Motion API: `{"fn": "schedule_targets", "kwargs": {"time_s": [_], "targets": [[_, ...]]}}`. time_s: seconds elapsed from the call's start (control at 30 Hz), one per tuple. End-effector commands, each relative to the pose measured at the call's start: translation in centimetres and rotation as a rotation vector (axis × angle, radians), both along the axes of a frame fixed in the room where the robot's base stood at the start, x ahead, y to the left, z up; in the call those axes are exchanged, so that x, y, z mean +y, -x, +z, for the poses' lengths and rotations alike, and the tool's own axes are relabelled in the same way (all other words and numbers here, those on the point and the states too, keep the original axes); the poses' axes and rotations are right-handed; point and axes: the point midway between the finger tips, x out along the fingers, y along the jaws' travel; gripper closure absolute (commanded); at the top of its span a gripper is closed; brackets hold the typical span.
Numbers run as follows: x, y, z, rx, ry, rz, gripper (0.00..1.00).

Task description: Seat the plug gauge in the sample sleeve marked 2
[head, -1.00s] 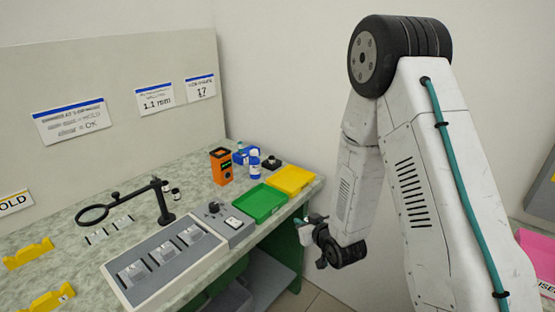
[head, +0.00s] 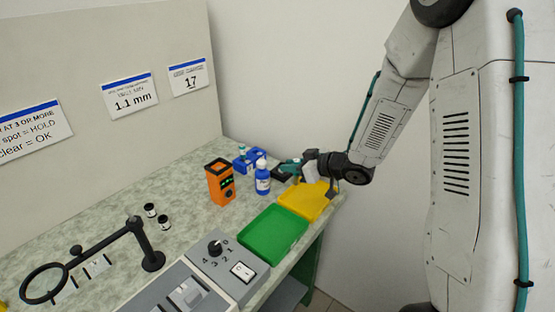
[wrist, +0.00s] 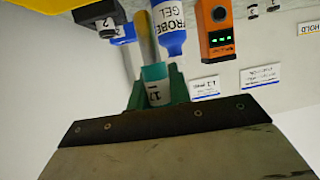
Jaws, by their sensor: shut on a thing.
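My gripper (head: 299,167) is shut on the plug gauge (wrist: 155,82), which has a teal body and a white label that seems to read 17. A slim rod (wrist: 147,40) extends from it, away from the jaws. In the head view the gripper is above the table's far right corner, by the yellow tray; the gauge is mostly hidden there. Two small dark sleeves with white labels (head: 150,209) (head: 164,221) stand beside the magnifier arm, well left of the gripper. They also show at the wrist view's top edge (wrist: 252,11); their numbers are too small to be sure of.
A blue-and-white probe gel bottle (head: 262,177), an orange meter (head: 219,181) and a blue block (head: 243,161) stand near the gripper. Yellow (head: 307,203) and green (head: 272,233) trays lie along the front. A magnifier (head: 45,283) stands left. Bare tabletop lies between sleeves and meter.

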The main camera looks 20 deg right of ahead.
Motion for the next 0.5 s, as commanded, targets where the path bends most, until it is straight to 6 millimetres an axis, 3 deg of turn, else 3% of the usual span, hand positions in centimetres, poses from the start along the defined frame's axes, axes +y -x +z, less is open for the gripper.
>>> {"fn": "schedule_targets", "kwargs": {"time_s": [0.3, 0.5], "targets": [[0.2, -8.7, -0.9, -0.001, 0.000, -0.002, 1.00], [0.3, -12.2, -1.2, 0.000, 0.001, -0.002, 1.00]]}}
